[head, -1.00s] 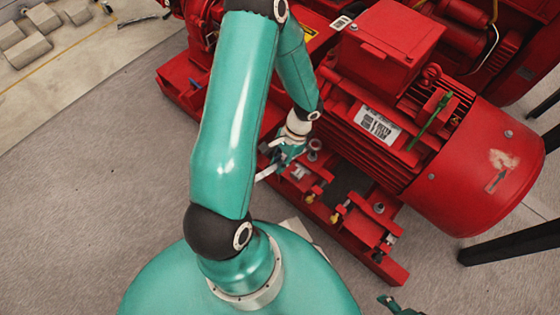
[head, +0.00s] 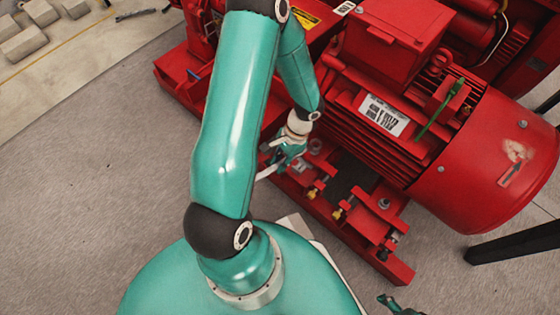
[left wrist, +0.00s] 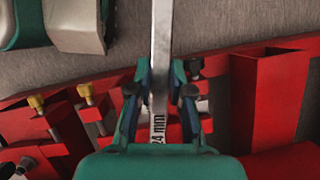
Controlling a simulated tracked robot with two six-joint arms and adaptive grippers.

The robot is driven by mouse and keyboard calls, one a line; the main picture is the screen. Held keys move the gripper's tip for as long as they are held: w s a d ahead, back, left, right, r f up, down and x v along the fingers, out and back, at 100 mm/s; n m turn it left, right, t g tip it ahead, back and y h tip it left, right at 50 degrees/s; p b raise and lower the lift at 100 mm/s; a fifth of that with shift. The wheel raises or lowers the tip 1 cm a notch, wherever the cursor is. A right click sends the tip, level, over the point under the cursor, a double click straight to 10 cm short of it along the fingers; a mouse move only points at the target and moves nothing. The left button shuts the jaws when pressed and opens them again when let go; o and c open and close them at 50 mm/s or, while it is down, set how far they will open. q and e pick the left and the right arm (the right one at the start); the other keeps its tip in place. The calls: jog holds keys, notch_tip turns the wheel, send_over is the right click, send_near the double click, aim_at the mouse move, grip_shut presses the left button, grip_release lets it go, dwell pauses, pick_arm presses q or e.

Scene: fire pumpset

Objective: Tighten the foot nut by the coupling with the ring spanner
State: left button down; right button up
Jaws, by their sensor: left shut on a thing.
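My left gripper (head: 285,160) is shut on the spanner (head: 268,172), beside the motor's front edge. In the left wrist view the jaws (left wrist: 160,100) clamp the spanner's flat steel shank (left wrist: 161,50), marked 24 mm. The shank runs up out of that view, and no ring end is clear. A round foot nut (head: 316,145) sits just right of the gripper, at the motor's left foot. I cannot tell whether the spanner touches it. Another foot nut (head: 384,203) is on the right foot. A small teal part, perhaps my right gripper (head: 398,306), shows at the bottom edge.
The red motor (head: 480,150) and base frame (head: 345,235) fill the right side. Brass-coloured screws (head: 337,214) stand up along the frame. A dark beam (head: 515,240) is at right. Grey floor (head: 90,180) is clear at left, with pale blocks (head: 25,40) beyond.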

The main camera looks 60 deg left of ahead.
pick_arm(q)
jog(key=shift+f+b, duration=1.25)
jog(key=shift+f, duration=0.05)
jog(key=shift+a, duration=0.1)
jog(key=shift+w+a+m+y+b, duration=0.15)
jog(key=shift+a+m+y+b, duration=0.45)
jog(key=shift+a+m, duration=1.2)
jog(key=w+a+m+t+y, duration=0.2)
jog(key=w+a+m+y, duration=0.1)
jog(key=w+a+m, duration=0.3)
jog(key=shift+w+a+m+b, duration=0.15)
jog(key=shift+a+m+b, duration=0.15)
jog(key=shift+a+m, duration=1.1)
jog(key=shift+s+d+n, duration=0.25)
jog(key=shift+s+n, duration=0.05)
jog(key=shift+s, duration=0.05)
